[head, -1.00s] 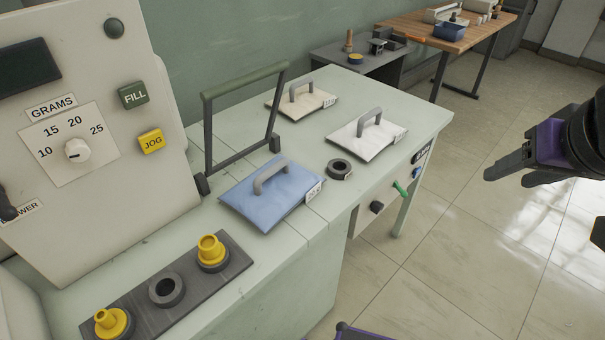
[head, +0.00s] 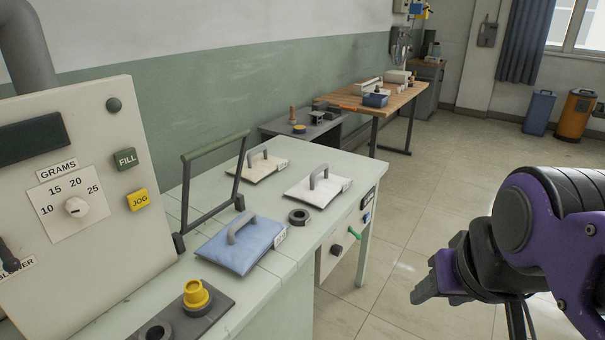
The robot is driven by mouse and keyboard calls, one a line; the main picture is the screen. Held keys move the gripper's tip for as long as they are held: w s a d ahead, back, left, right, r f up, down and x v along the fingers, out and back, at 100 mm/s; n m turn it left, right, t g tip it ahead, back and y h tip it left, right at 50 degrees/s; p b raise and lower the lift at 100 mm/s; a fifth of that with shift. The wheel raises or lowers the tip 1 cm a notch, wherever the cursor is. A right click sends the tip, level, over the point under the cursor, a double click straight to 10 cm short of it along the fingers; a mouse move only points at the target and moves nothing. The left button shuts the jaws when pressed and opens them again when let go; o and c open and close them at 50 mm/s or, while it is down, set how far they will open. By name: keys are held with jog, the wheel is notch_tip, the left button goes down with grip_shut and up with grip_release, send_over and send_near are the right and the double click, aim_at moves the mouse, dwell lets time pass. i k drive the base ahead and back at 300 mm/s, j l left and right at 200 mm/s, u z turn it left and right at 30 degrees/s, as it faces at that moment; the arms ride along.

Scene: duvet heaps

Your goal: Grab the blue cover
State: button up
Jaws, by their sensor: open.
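The blue cover (head: 240,246) is a flat, pillow-like pad with a grey arched handle (head: 241,229) on top and a small white tag at its right side. It lies on the pale green bench (head: 268,287), in front of a folding frame. My gripper (head: 424,292) is at the lower right, over the floor, well to the right of the bench and apart from the cover. It is open, with nothing seen in it. Its fingers point left and are partly hidden by the wrist.
Two white covers (head: 318,187) (head: 258,167) with handles lie further back on the bench. A dark ring (head: 299,216) sits right of the blue cover. A green-grey frame (head: 184,200) stands behind it. A machine panel (head: 75,190) rises at left. Floor between bench and gripper is clear.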

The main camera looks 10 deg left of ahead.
aim_at(241, 244)
jog(key=k+u, duration=0.15)
jog(key=u, duration=0.9)
jog(key=i+l+u, duration=0.15)
jog(key=u, duration=0.85)
jog(key=i+l, duration=0.1)
jog(key=l, duration=0.35)
jog(key=i+l, duration=0.15)
jog(key=l, duration=0.25)
jog(key=l+z, duration=0.1)
jog(key=l, duration=0.85)
jog(key=k+l, duration=0.15)
jog(key=l, duration=0.15)
jog(key=i+j+u, duration=0.1)
jog(key=i+j, duration=0.15)
jog(key=i, duration=0.15)
